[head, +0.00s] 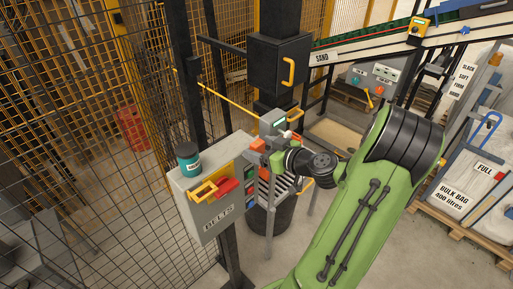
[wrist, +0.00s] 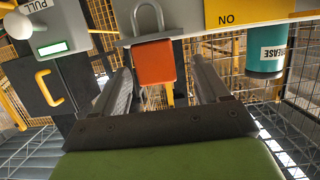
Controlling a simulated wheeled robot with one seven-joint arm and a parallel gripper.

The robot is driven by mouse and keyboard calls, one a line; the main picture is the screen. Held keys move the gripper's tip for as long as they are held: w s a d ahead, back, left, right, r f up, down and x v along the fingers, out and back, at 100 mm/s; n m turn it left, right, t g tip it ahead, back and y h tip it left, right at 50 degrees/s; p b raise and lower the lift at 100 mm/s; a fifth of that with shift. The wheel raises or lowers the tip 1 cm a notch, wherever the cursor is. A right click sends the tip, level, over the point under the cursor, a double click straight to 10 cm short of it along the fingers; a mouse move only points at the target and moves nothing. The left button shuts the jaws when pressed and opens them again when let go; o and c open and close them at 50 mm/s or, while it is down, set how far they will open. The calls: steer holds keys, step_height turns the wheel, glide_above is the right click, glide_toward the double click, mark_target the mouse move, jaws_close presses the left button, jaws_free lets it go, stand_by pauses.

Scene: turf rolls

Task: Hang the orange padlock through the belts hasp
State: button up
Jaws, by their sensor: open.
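The orange padlock (wrist: 155,62) is upright in the wrist view, with its grey shackle uppermost at a grey strip. My gripper (wrist: 160,80) is open, with one grey finger on each side of the padlock's body and gaps showing between. I cannot tell how deep the padlock sits between the fingers. In the head view my gripper (head: 268,158) is at the right of the grey BELTS box (head: 204,226), partly hidden by my wrist. On this box is a yellow bracket (head: 203,190) beside a red part; I cannot make out the hasp's opening.
A teal grease jar (head: 188,158) stands on the BELTS box; it also shows in the wrist view (wrist: 267,55). A grey PULL box (head: 273,122) with a white knob stands behind my gripper.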

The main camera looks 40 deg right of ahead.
mark_target(253, 144)
steer(key=p+x, duration=0.1)
steer(key=x, duration=0.3)
steer(key=shift+w+d, duration=0.2)
steer(key=shift+s, duration=0.15)
steer(key=shift+c, duration=0.9)
steer(key=c, duration=0.9)
